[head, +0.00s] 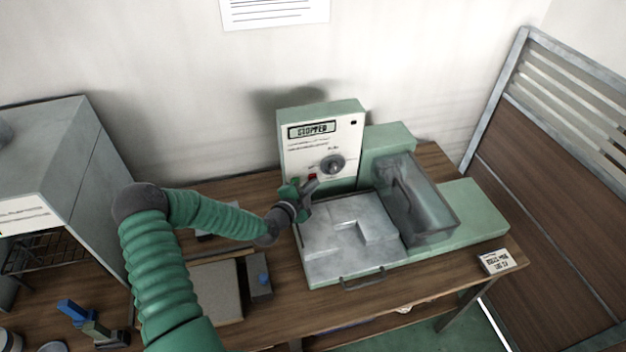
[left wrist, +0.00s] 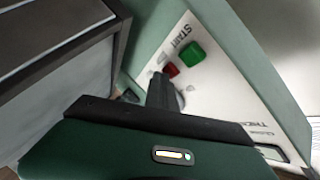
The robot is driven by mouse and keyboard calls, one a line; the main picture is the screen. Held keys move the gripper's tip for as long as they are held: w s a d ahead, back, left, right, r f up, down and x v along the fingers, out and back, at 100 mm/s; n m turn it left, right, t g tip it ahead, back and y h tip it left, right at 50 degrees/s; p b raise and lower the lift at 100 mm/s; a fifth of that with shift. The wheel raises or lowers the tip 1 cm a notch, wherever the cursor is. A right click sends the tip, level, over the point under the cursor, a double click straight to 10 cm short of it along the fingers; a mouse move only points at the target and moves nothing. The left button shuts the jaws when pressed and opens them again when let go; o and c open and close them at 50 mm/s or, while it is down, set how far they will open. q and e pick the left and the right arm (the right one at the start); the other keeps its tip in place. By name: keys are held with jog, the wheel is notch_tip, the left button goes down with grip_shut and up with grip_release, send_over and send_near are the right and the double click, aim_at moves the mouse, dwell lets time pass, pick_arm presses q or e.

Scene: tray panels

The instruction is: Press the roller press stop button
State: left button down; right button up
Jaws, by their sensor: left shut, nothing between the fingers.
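The roller press has a white control panel (head: 345,148) with a small display (head: 311,130) that reads "STOPPED" and a round dark knob (head: 333,165). A red button (head: 312,177) is low on the panel, partly hidden by my left gripper (head: 311,187). In the left wrist view the red button (left wrist: 171,70) sits beside a larger green button (left wrist: 191,55) near the word "START". My left gripper is shut and empty, its fingertips (left wrist: 163,82) right at the red button. I cannot tell whether they touch it. My right gripper is not in view.
The press's metal tray (head: 335,262) with a front handle and a clear guard (head: 415,198) lie right of my gripper. A grey cabinet (head: 75,150) stands at the left. A small white card box (head: 496,261) is at the table's right edge.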

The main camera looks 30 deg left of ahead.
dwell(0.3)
pick_arm(q)
jog(key=shift+s+d, duration=0.6)
jog(key=shift+p, duration=0.3)
jog(key=shift+s+d, duration=0.6)
jog(key=shift+d, duration=0.15)
jog(key=shift+s+d+p, duration=0.45)
jog(key=shift+s+d, duration=0.55)
jog(key=shift+d, duration=0.2)
